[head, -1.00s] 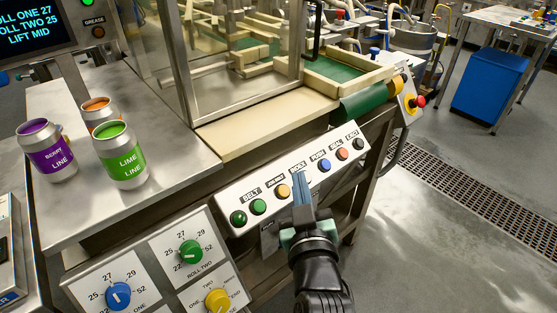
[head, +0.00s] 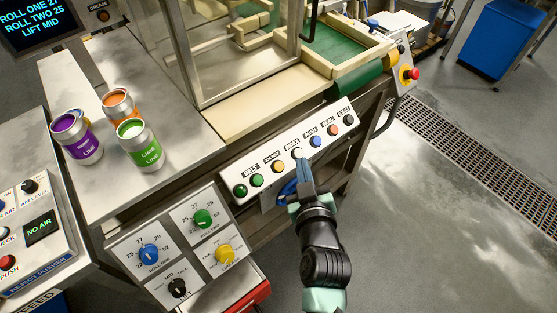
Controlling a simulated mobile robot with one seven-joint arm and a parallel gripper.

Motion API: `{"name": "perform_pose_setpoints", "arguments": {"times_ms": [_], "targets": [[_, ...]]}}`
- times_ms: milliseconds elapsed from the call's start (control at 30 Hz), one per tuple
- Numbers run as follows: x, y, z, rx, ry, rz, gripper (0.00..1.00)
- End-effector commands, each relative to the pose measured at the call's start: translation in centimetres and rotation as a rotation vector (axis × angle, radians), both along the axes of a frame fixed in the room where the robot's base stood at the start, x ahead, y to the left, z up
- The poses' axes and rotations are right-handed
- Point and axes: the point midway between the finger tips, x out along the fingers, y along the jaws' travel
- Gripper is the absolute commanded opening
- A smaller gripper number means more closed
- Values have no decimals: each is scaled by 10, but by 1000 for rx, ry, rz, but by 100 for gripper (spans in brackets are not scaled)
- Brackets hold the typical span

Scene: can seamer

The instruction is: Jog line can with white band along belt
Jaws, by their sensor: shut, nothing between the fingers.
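My gripper (head: 300,162) is shut and empty, its blue fingers pointing up at the button panel (head: 228,188). The fingertips are just below or at the white button (head: 297,153); I cannot tell whether they touch it. To its left are a yellow button (head: 277,166) and two green ones near the BELT label, one bright (head: 257,180), one dark (head: 240,190). A green belt (head: 340,45) shows inside the machine's frame at the top. No can with a white band can be made out on it.
Purple (head: 76,138), orange (head: 118,104) and lime (head: 140,146) cans stand on the steel table (head: 190,150), with another partly hidden behind. A knob panel (head: 180,245) is at lower left. A red emergency button (head: 413,73) is at right.

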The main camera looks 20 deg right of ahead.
Motion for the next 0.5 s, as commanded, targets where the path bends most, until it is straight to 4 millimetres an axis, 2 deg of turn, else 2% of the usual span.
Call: {"name": "perform_pose_setpoints", "arguments": {"times_ms": [267, 500], "targets": [[2, 1, -3, 1, -1, 1, 0], [16, 6, -26, 1, 0, 1, 0]]}}
